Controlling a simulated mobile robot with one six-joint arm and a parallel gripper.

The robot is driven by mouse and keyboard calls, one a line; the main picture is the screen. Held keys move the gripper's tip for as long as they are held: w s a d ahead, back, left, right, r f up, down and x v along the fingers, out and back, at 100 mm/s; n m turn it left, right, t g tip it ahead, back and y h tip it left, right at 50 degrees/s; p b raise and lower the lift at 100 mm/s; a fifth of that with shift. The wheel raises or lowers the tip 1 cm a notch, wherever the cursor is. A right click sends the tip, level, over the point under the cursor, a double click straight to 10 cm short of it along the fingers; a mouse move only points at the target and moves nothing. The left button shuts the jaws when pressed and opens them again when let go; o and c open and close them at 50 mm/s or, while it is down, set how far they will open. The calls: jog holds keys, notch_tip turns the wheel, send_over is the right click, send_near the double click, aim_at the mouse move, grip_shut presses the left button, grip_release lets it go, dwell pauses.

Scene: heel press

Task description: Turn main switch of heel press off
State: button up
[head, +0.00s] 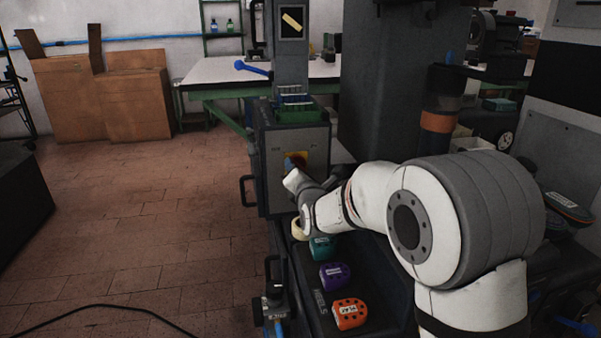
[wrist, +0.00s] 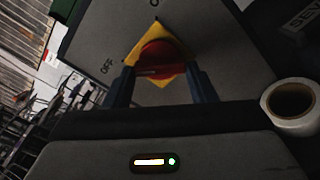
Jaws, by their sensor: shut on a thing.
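The main switch is a red rotary knob (wrist: 157,55) on a yellow diamond plate, on the grey panel (wrist: 215,40) of the press. In the wrist view an "OFF" label is left of the plate, and part of another label shows at the top edge. My gripper (wrist: 160,74) has one dark blue finger on each side of the knob and is shut on it. In the head view the yellow plate (head: 319,161) shows behind my gripper (head: 295,162), which hides most of the knob. I cannot tell the knob's exact angle.
Teal (head: 321,247), purple (head: 334,275) and orange (head: 349,313) heel-shaped pieces lie on the dark shelf below my arm. A roll of tape (wrist: 291,103) stands right of the gripper. A grey column is right of the panel. The tiled floor (head: 120,215) at left is mostly clear.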

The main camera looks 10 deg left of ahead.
jog(key=o, duration=1)
jog(key=p+v, duration=0.2)
jog(key=v, duration=0.5)
jog(key=shift+s+d, duration=0.2)
jog(key=shift+s, duration=0.1)
